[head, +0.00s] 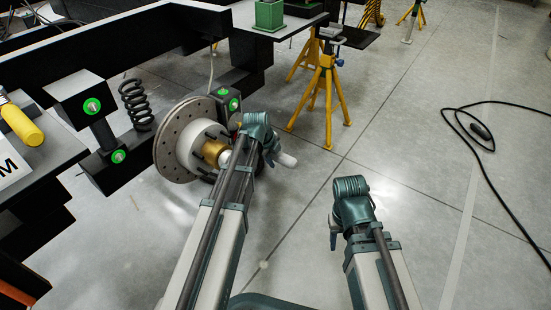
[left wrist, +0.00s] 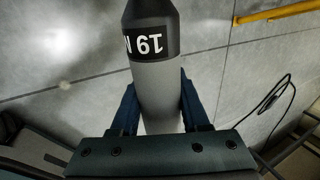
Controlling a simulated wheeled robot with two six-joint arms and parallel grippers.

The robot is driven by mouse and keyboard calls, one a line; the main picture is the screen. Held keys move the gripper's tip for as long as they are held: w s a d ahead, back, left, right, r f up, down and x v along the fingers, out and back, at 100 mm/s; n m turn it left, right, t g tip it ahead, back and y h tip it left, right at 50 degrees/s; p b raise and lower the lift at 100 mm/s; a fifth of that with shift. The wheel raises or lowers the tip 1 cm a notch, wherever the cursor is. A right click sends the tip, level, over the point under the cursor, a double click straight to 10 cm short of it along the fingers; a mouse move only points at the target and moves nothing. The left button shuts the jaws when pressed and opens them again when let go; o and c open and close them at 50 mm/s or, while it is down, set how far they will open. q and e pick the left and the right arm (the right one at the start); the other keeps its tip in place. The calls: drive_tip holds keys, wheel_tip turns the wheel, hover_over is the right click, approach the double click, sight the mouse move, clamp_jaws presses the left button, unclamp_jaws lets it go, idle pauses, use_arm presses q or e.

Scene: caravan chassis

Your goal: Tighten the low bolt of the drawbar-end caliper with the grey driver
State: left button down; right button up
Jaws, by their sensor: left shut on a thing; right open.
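My left gripper (head: 268,150) is shut on the grey driver (head: 286,160). In the left wrist view the driver (left wrist: 158,85) stands between the fingers with a black band reading "19 N". A black caliper (head: 228,95) sits at the right rim of the drilled brake disc (head: 178,125). A green-ringed bolt head (head: 233,104) shows on it, with a second green mark (head: 222,91) just above left. My left wrist hides the caliper's lower part; I cannot tell whether the driver tip touches any bolt. My right gripper (head: 334,236) is open and empty above the floor.
Two more green-ringed bolts (head: 92,105) (head: 117,156) are on black blocks by a coil spring (head: 137,103). A yellow-handled tool (head: 21,123) lies at far left. Yellow stands (head: 327,85) support the chassis behind. A black cable (head: 500,205) lies on clear floor at right.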

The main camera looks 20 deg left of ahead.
use_arm(q)
drive_tip(key=shift+w+a, duration=0.2)
drive_tip(key=shift+a, duration=0.3)
drive_tip(key=shift+w+a, duration=0.2)
drive_tip(key=shift+a, duration=0.3)
idle(2.3)
drive_tip(key=shift+d, duration=0.2)
drive_tip(key=d, duration=0.1)
drive_tip(key=s+d, duration=0.1)
drive_tip(key=d, duration=0.1)
drive_tip(key=s+d, duration=0.1)
drive_tip(key=shift+d, duration=0.4)
idle(0.4)
